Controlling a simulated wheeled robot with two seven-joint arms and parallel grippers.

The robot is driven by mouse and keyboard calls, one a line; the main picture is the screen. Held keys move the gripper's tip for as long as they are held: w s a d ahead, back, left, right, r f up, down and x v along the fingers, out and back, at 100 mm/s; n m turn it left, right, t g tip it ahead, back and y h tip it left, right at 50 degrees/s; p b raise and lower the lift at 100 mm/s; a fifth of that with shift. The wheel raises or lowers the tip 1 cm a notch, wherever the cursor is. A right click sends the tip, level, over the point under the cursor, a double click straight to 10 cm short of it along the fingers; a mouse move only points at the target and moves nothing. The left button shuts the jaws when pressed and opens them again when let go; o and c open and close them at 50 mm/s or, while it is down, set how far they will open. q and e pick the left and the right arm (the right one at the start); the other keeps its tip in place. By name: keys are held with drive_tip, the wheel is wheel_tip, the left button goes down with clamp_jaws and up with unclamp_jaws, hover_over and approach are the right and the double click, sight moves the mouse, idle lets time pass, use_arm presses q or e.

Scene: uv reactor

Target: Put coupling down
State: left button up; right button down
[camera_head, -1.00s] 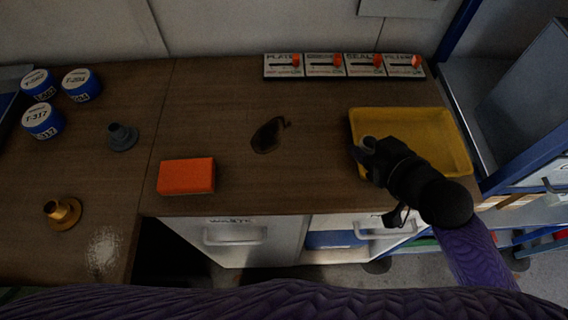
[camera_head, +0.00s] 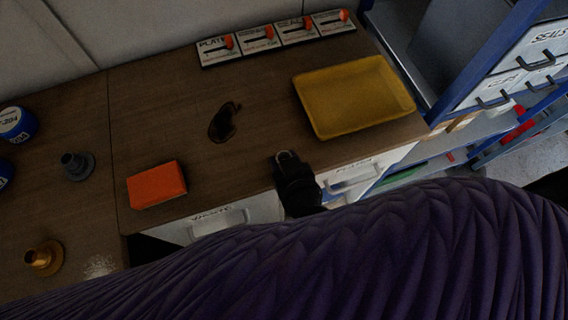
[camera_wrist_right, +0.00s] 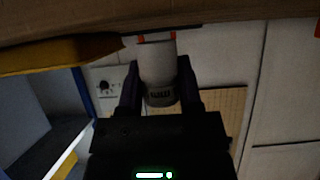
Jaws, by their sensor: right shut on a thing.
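My right gripper (camera_head: 288,170) is at the front edge of the worktop, left of and in front of the yellow tray. It is shut on a small grey cylinder, the coupling (camera_head: 286,157). In the right wrist view the coupling (camera_wrist_right: 160,70) stands out between the two dark fingers (camera_wrist_right: 160,92), with dark markings near its lower end. In the head view mostly its rounded end shows; the gripper hides the rest. I cannot tell whether it touches the worktop. My left gripper is not in view.
The empty yellow tray (camera_head: 350,125) lies at right. A switch row (camera_head: 277,38) lines the back. Bare worktop (camera_head: 262,115) lies between stain and tray.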

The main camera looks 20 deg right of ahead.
drive_tip(key=shift+f, duration=0.9)
drive_tip(key=shift+c, duration=1.4)
unclamp_jaws()
